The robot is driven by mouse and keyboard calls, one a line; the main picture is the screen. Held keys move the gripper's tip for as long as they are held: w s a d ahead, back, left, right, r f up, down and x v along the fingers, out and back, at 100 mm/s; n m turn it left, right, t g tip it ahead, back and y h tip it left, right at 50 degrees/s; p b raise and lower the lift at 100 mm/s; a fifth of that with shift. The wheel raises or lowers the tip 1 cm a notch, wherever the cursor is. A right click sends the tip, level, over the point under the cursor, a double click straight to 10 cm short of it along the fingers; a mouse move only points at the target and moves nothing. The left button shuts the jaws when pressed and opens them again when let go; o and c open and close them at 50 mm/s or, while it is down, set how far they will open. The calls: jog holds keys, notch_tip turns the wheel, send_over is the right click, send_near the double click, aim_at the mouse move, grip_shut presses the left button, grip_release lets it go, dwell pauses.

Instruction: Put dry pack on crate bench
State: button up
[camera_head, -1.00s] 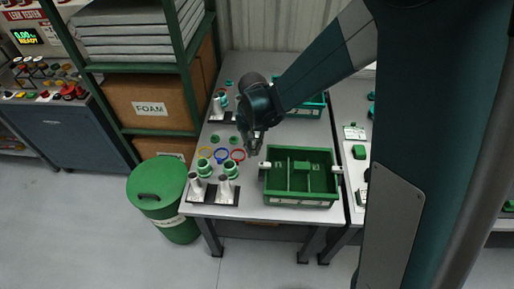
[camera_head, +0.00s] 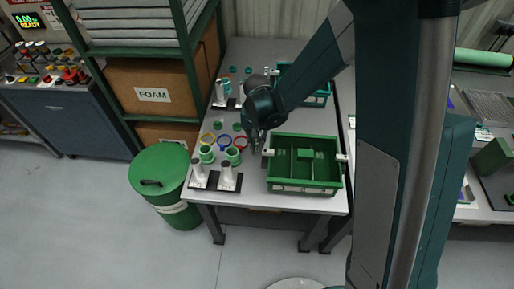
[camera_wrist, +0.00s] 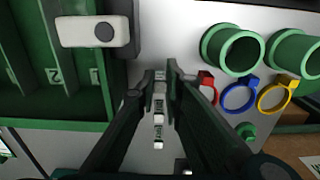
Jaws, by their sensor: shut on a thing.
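My gripper (camera_head: 254,146) is over the bench (camera_head: 262,198), beside the left side of the green crate (camera_head: 305,187). In the wrist view my gripper (camera_wrist: 160,72) is shut on a small, narrow grey-white thing (camera_wrist: 158,105), apparently the dry pack. Its outline is mostly hidden by the fingers. The bare grey bench top lies beneath it; I cannot tell whether it touches. The crate has inner dividers, with a numbered compartment at the left of the wrist view, and a white block (camera_wrist: 96,32) on its side.
Red (camera_wrist: 207,87), blue (camera_wrist: 239,94) and yellow rings lie beside the gripper. A second green crate (camera_head: 318,98) is behind. A green bin (camera_head: 160,165) stands left of the bench.

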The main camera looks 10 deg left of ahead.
aim_at(257, 144)
jog(key=shift+f, duration=0.7)
jog(key=shift+f, duration=0.15)
jog(key=o, duration=0.7)
jog(key=shift+r+p, duration=1.2)
jog(key=shift+r, duration=4.95)
